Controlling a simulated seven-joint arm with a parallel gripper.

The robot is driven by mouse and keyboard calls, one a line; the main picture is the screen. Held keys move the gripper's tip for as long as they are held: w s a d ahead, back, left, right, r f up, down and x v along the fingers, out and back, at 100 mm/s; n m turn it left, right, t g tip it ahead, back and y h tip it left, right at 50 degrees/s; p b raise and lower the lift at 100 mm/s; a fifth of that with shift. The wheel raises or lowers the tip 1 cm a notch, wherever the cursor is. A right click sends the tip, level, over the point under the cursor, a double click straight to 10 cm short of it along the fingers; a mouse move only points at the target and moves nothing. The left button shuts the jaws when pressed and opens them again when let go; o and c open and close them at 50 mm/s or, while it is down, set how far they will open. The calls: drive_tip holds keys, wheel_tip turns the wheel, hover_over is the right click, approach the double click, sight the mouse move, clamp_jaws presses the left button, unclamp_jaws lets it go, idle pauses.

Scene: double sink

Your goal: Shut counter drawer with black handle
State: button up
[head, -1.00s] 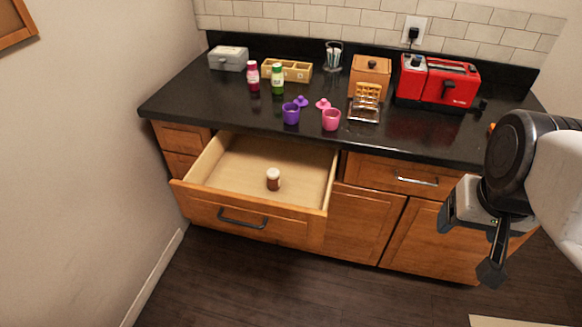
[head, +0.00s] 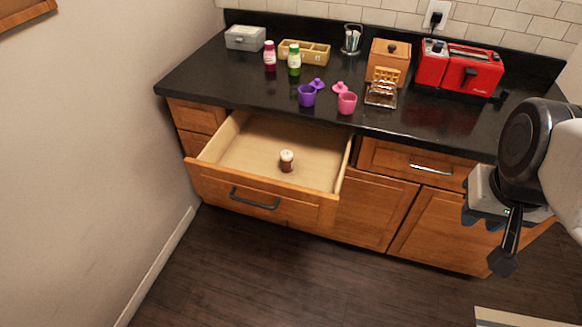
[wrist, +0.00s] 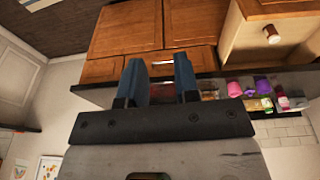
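The wooden counter drawer (head: 225,186) with a black handle (head: 254,198) stands pulled far out below the left part of the counter. A small brown jar with a white lid (head: 287,161) stands inside it. The open drawer also shows at the upper right of the wrist view (wrist: 236,32). My gripper (head: 484,240) is at the right in the head view, well apart from the drawer. In the wrist view its two blue-grey fingers (wrist: 160,68) are spread with nothing between them.
The black counter (head: 230,92) holds a purple cup (head: 307,96), a pink cup (head: 347,103), bottles, a wooden box (head: 388,61) and a red toaster (head: 472,73). A closed drawer with a silver handle (head: 431,169) is to the right. The dark floor (head: 300,275) in front is clear.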

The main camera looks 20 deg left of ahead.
drive_tip(key=shift+w+a+f, duration=0.1)
drive_tip(key=shift+w+f, duration=0.05)
drive_tip(key=shift+f, duration=0.2)
drive_tip(key=shift+c, duration=1.1)
drive_tip(key=w+a+f+n+g+h, duration=0.1)
drive_tip(key=f+n+h, duration=0.1)
drive_tip(key=f, duration=0.1)
drive_tip(key=w+a+f+n+h, duration=0.2)
drive_tip(key=f+n, duration=0.1)
drive_tip(key=w+a+f+n+g+h, duration=0.1)
drive_tip(key=f+n+h, duration=0.1)
drive_tip(key=f, duration=0.1)
drive_tip(key=shift+w+a+f+n+g, duration=0.15)
drive_tip(key=shift+w+a+n+g, duration=0.15)
drive_tip(key=shift+w+a+n, duration=0.1)
clamp_jaws()
drive_tip(key=w+a+f+n+t+h, duration=0.4)
drive_tip(key=a+f+n+t+h, duration=0.15)
drive_tip(key=a+f+n, duration=0.45)
drive_tip(key=s+a+f+n+t+y, duration=0.4)
drive_tip(key=a+f+n+t+y, duration=0.2)
drive_tip(key=a, duration=0.6)
drive_tip(key=s+a+f+n+t+y, duration=0.5)
drive_tip(key=a+f+n, duration=0.5)
drive_tip(key=a+n, duration=0.2)
drive_tip(key=shift+f+t+y, duration=0.2)
drive_tip(key=shift+t+y, duration=0.25)
drive_tip(key=shift+t, duration=0.4)
drive_tip(key=shift+s+a, duration=0.1)
